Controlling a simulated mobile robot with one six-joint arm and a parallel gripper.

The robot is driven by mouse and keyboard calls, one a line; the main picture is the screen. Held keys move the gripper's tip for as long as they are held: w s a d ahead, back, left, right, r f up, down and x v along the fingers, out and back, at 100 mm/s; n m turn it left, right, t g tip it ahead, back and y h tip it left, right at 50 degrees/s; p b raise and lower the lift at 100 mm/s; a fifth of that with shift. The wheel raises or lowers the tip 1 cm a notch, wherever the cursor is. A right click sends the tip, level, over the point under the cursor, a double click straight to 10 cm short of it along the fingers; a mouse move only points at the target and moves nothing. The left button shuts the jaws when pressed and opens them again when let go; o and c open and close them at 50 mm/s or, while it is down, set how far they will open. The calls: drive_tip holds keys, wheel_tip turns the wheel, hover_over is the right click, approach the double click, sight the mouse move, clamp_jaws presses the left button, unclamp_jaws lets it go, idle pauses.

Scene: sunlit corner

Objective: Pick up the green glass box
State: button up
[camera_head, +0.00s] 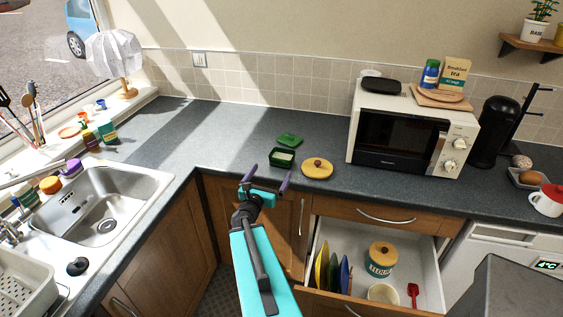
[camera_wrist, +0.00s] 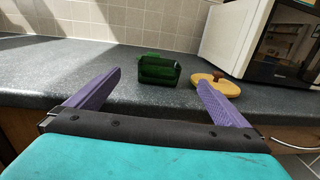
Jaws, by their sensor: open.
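The green glass box (camera_head: 282,158) stands on the grey worktop near its front edge, and its top looks open with something pale inside in the head view. It also shows in the wrist view (camera_wrist: 158,71), between and beyond my two purple fingers. A flat green piece (camera_head: 289,140), perhaps its lid, lies just behind it. My gripper (camera_head: 270,170) is open and empty, in front of the box at the worktop edge, with its fingers pointing towards it. The fingers (camera_wrist: 159,79) do not appear to touch the box.
A round yellow lid (camera_head: 317,168) with a brown knob lies close to the right of the box, and a microwave (camera_head: 408,130) stands farther right. An open drawer (camera_head: 374,268) juts out below right. The worktop left of the box is clear to the sink (camera_head: 103,204).

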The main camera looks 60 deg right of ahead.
sight(279, 160)
drive_tip(key=shift+d, duration=0.1)
drive_tip(key=b+x, duration=0.2)
drive_tip(key=b, duration=0.1)
drive_tip(key=shift+w+d+f, duration=0.1)
drive_tip(key=shift+d+f, duration=0.05)
drive_tip(key=shift+d, duration=0.15)
drive_tip(key=shift+d+b, duration=0.2)
drive_tip(key=shift+b, duration=0.6)
drive_tip(key=b+x, duration=0.1)
drive_tip(key=b, duration=0.5)
drive_tip(key=shift+d+f, duration=0.1)
drive_tip(key=shift+d, duration=0.25)
drive_tip(key=b, duration=0.5)
drive_tip(key=shift+w+d, duration=0.15)
drive_tip(key=shift+d, duration=0.25)
drive_tip(key=shift+w+d+r, duration=0.1)
drive_tip(key=shift+d+r, duration=0.15)
drive_tip(key=shift+d, duration=0.1)
drive_tip(key=shift+p+x, duration=0.45)
drive_tip(key=shift+x, duration=0.65)
